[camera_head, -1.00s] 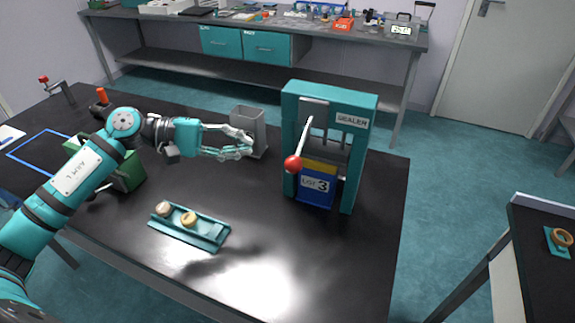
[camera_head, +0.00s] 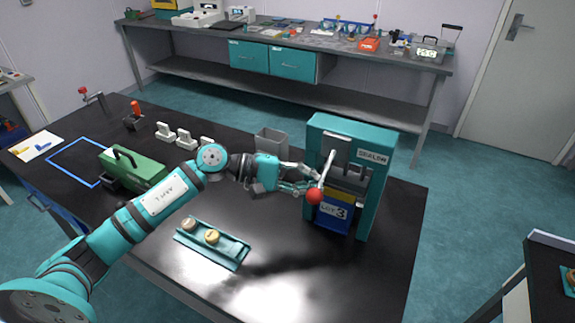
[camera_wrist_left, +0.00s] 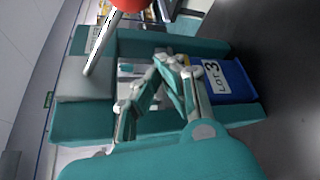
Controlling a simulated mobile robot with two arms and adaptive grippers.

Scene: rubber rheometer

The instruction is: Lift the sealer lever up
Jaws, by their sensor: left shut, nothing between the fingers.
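The teal sealer (camera_head: 376,195) stands upright on the black table; its frame also fills much of the left wrist view (camera_wrist_left: 80,122). Its lever, a pale rod with a red ball knob (camera_head: 314,196), slants down in front of the machine. The knob shows at the top of the left wrist view (camera_wrist_left: 130,3). My left gripper (camera_head: 310,181) is shut and empty, close to the lever just above the knob; I cannot tell whether it touches. A blue and yellow bag marked LOT 3 (camera_head: 334,213) sits in the sealer under the lever. My right gripper is not in view.
A grey open container (camera_head: 271,141) stands behind my left gripper. A teal tray (camera_head: 222,254) with two round pieces lies in front. A green case (camera_head: 130,165) stands left. The table's front middle is clear.

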